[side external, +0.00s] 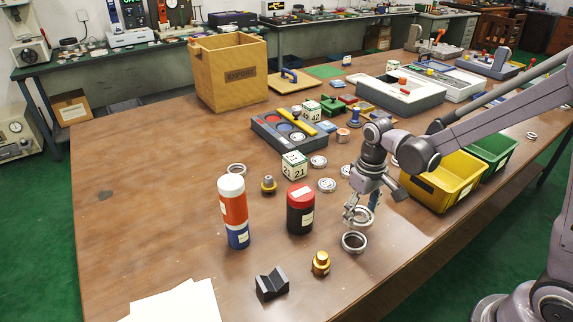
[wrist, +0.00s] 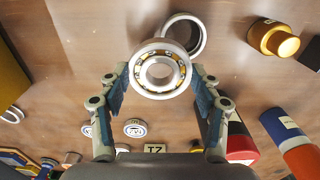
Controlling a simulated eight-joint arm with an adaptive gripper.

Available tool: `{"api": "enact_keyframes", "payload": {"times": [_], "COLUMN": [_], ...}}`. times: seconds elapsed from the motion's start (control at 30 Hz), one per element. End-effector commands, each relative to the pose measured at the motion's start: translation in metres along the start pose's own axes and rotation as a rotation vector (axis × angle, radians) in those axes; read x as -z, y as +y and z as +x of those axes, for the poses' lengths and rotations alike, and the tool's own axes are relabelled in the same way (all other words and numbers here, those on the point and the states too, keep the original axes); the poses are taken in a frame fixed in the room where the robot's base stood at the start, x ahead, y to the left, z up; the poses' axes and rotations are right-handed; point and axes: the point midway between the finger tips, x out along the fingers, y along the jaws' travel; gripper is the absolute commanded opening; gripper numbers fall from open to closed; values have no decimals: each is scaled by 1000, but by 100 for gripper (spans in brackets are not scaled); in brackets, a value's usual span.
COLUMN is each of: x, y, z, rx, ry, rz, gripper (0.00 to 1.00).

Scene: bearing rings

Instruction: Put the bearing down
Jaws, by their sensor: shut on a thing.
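My gripper (side external: 356,211) is shut on a ball bearing (wrist: 160,92), a pale metal ring with balls visible between its inner and outer races. The bearing also shows at my fingertips in the side view (side external: 366,219), partly hidden by the fingers. In the wrist view it sits between the two blue-padded fingers of my gripper (wrist: 160,84). An empty metal ring (side external: 354,250) lies flat on the wooden table just in front of the bearing. In the wrist view this ring (wrist: 203,36) is partly covered by the bearing. The gap between bearing and table is hard to judge.
A black cylinder with a red top (side external: 300,218) and an orange, white and blue cylinder (side external: 234,215) stand left of my gripper. A brass part (side external: 320,264) and a black V-block (side external: 271,285) are in front. A yellow bin (side external: 437,184) is right. Open table lies front left.

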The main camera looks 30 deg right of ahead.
Motion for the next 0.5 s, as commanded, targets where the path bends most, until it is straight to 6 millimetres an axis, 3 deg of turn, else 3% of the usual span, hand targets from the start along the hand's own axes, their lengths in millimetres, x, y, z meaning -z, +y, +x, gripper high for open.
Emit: {"api": "enact_keyframes", "payload": {"times": [0.17, 0.5], "x": [-1, -18], "y": [20, 111], "z": [-6, -34], "rx": [0, 0], "ry": [0, -2], "rz": [140, 868], "gripper": [7, 7]}}
